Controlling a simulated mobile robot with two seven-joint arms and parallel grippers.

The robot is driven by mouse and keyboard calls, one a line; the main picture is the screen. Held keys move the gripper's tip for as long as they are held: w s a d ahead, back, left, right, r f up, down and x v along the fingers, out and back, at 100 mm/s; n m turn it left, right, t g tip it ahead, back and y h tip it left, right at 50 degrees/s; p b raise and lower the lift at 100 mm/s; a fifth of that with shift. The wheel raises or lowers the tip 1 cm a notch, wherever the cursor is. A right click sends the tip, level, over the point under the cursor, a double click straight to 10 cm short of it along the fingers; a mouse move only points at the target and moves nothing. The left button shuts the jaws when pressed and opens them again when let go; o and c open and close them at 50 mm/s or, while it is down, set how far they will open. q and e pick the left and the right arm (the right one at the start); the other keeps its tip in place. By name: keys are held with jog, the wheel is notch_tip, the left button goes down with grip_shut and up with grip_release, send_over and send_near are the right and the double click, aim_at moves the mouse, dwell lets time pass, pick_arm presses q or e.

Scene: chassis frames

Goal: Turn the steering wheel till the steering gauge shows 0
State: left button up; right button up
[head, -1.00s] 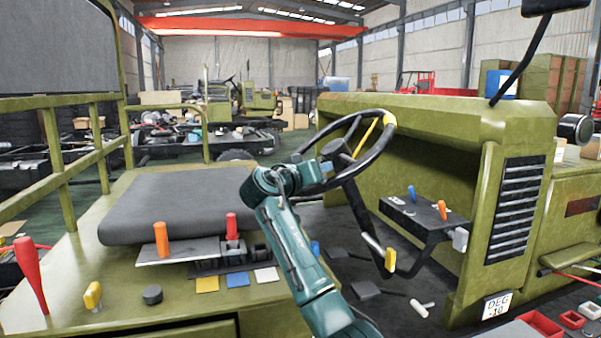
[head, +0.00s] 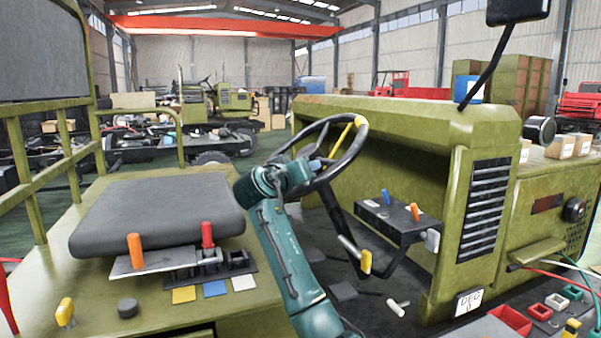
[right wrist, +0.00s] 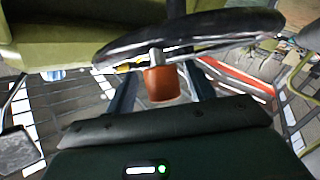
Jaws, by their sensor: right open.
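The steering wheel (head: 345,155) has a dark rim with a yellow mark at the top right. The gauge plate (head: 468,302), low on the olive front panel, reads "DEG 0". My right arm rises from the bottom centre, with its gripper at the wheel's lower left side, its fingers mostly hidden in the head view. In the right wrist view, the wheel's dark rim (right wrist: 190,40) crosses above the right gripper (right wrist: 162,92). An orange-brown knob (right wrist: 160,84) at the rim lies between the open fingers; contact cannot be told. My left gripper is out of view.
A black seat (head: 155,210) is left of my arm. Orange (head: 135,250) and red (head: 207,234) levers stand before it. A control box (head: 398,220) with blue and orange levers sits right of the wheel. A yellow-tipped lever (head: 365,262) stands below.

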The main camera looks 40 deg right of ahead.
jog(key=b+v, duration=0.3)
jog(key=v, duration=1)
jog(key=shift+a, duration=0.15)
